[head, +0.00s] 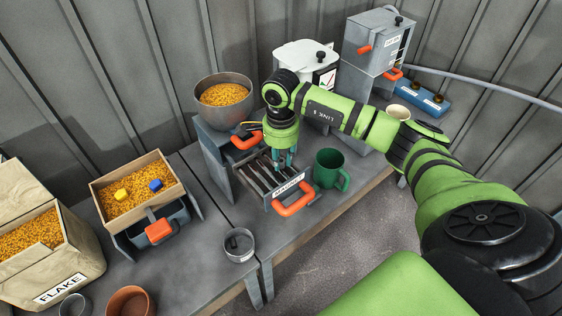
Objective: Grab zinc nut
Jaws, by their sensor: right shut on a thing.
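My right gripper (284,161) points down over the slotted drawer (265,178) with dark bars and an orange handle. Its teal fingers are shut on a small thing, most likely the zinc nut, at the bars. The nut itself is hidden or too small to make out between the fingertips. I cannot tell whether it still touches the bars. My left gripper is not in view.
A green mug (328,169) stands close right of the drawer. A metal bowl of yellow grain (225,100) sits above, behind the drawer. A small metal cup (239,244) stands in front. A wooden box of grain (135,189) is at left.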

